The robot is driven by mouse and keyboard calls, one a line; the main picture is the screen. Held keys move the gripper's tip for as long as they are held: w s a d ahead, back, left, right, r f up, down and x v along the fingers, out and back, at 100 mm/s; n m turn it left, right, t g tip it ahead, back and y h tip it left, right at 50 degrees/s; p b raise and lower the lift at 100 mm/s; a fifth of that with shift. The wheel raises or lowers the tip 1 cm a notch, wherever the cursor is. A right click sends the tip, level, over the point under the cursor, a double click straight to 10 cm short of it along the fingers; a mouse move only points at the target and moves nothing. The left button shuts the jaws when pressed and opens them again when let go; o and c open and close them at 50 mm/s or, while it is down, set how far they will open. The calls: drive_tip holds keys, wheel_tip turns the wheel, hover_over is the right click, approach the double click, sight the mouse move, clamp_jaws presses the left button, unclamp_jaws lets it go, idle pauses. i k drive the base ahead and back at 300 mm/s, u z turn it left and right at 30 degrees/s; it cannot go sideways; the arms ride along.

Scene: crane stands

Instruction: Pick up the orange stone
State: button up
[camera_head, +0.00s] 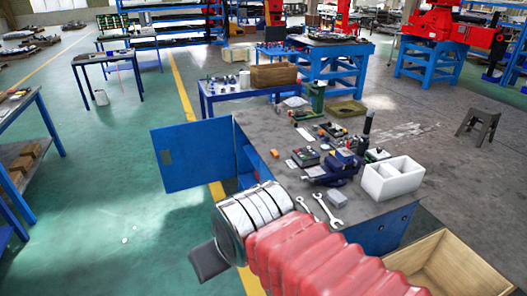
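A small orange piece (274,153), which looks like the orange stone, lies near the left edge of the grey workbench top (262,136). It is too small here to make out its shape. My arm, with a red ribbed sleeve and silver rings, reaches in from the bottom, in front of the bench. At its end a dark flat part of my gripper (208,262) shows over the green floor, lower left of the bench. The fingers cannot be made out, so its opening is unclear. The gripper is apart from the orange piece.
Beside the orange piece lie a pale block (291,164), control boxes (306,156) and a blue vise (333,168). Wrenches (328,210), a grey block (337,198) and a white divided box (392,178) are nearer. A blue cabinet door (193,156) stands open at left.

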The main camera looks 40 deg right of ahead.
sight(273, 153)
drive_tip(key=z, duration=0.05)
drive_tip(key=i, duration=3.35)
drive_tip(key=z, duration=1.8)
